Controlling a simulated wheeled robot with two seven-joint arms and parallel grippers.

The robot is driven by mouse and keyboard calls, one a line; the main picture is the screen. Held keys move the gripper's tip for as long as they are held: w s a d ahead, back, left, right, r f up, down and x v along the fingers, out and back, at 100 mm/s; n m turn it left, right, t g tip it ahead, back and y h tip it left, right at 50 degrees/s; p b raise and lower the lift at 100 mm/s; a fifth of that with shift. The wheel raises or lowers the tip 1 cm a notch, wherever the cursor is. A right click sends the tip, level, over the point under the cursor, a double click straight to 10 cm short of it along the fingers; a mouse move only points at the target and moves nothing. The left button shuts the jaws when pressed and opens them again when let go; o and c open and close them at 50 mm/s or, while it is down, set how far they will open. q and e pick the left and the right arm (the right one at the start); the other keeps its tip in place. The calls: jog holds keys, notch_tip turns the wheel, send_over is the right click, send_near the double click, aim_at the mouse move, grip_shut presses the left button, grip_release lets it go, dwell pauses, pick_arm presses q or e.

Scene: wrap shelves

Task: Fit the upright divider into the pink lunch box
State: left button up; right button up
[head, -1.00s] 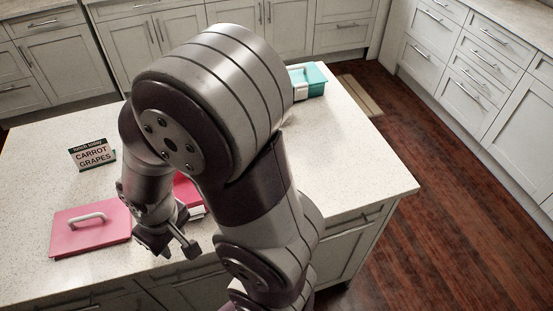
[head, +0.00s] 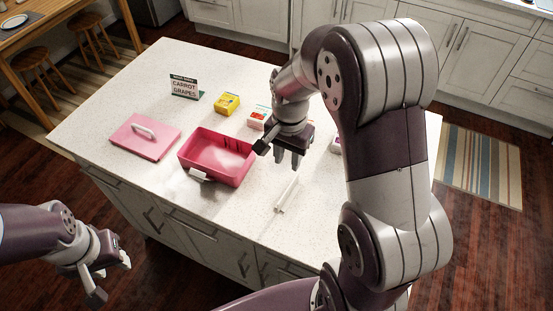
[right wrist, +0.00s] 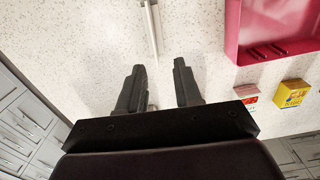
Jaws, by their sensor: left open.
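The pink lunch box (head: 222,177) sits open on the counter in the head view, and part of it shows at the upper right of the right wrist view (right wrist: 233,30). The thin white divider (head: 287,193) is on the counter to the right of the box, apart from it. In the right wrist view the divider (right wrist: 152,25) lies ahead of the fingertips. My right gripper (head: 289,160) is above the counter just beyond the divider, open and empty (right wrist: 159,68). My left gripper (head: 112,277) is open and empty, off the counter at the lower left.
A pink lid with a white handle (head: 146,138) lies left of the box. A sign reading CARROT GRAPES (head: 184,88) stands behind. A yellow carton (head: 227,103) and a white-and-red carton (head: 257,117) stand behind the box. The counter in front of the divider is clear.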

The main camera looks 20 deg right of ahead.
aim_at(288, 189)
jog(key=f, duration=0.1)
jog(key=s+a+f, duration=0.1)
jog(key=f, duration=0.1)
jog(key=s+f, duration=0.1)
jog(key=f, duration=0.1)
jog(key=shift+s+a+f, duration=0.1)
jog(key=shift+s+a, duration=0.05)
jog(key=shift+a, duration=0.05)
jog(key=f, duration=0.2)
jog(key=d+f+p, duration=0.1)
jog(key=f, duration=0.1)
jog(key=w+f, duration=0.1)
jog(key=f, duration=0.1)
jog(key=shift+w+d, duration=0.1)
jog(key=shift+d, duration=0.05)
jog(key=shift+f, duration=0.15)
jog(key=shift+s, duration=0.35)
jog(key=c, duration=0.5)
pick_arm(q)
jog(key=shift+s+a+r, duration=0.25)
jog(key=shift+s+r, duration=0.15)
jog(key=shift+r, duration=0.1)
jog(key=shift+s+a+r, duration=0.2)
jog(key=shift+s+r, duration=0.15)
jog(key=shift+r, duration=0.15)
pick_arm(e)
jog(key=shift+w, duration=0.15)
grip_shut()
